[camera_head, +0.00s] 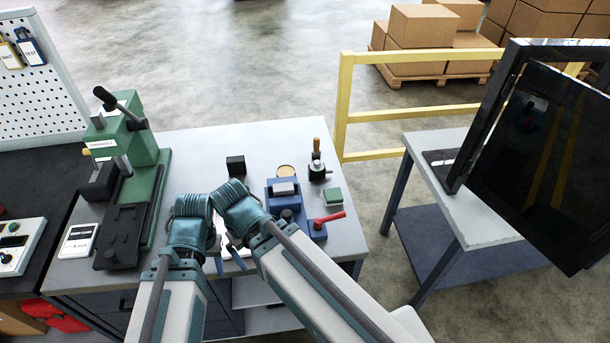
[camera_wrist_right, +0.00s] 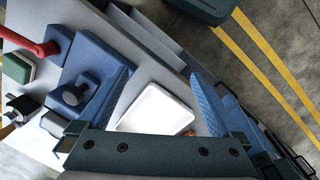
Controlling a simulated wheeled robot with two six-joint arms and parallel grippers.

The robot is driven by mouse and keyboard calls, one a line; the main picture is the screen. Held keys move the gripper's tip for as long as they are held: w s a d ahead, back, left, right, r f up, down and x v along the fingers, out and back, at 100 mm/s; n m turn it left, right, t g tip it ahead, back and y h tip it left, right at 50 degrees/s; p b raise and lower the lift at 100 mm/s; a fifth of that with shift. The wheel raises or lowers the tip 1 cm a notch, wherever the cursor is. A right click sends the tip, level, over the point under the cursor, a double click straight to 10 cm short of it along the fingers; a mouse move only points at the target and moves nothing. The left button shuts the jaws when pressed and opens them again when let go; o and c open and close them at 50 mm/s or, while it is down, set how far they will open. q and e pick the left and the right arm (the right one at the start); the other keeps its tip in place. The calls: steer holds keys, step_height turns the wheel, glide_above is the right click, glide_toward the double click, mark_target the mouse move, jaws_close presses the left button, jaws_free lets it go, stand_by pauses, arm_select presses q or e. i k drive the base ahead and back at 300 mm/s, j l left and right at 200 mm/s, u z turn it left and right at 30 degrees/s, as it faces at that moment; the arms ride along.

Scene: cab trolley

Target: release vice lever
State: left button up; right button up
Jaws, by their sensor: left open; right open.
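The blue vice (camera_head: 282,207) stands on the grey workbench, right of my two grippers in the head view. Its red lever (camera_head: 330,217) sticks out to the right at the vice's front. In the right wrist view the red lever (camera_wrist_right: 32,49) and blue vice (camera_wrist_right: 92,58) lie at the upper left. My right gripper (camera_wrist_right: 160,75) is open and empty, with its blue fingers spread over the bench and a white tray (camera_wrist_right: 158,108). My left gripper (camera_head: 214,243) is beside it, left of the vice; its fingertips are mostly hidden. Neither gripper touches the lever.
A green arbor press (camera_head: 150,155) stands at the bench's left. A green block (camera_head: 333,196), a black device with a wooden handle (camera_head: 317,170) and a black block (camera_head: 236,165) surround the vice. A second table (camera_head: 470,215) with a dark screen stands at right, past a floor gap.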

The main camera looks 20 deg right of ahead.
mark_target(318, 222)
steer(key=k+z, duration=0.2)
steer(key=z, duration=0.85)
steer(key=i+l, duration=0.05)
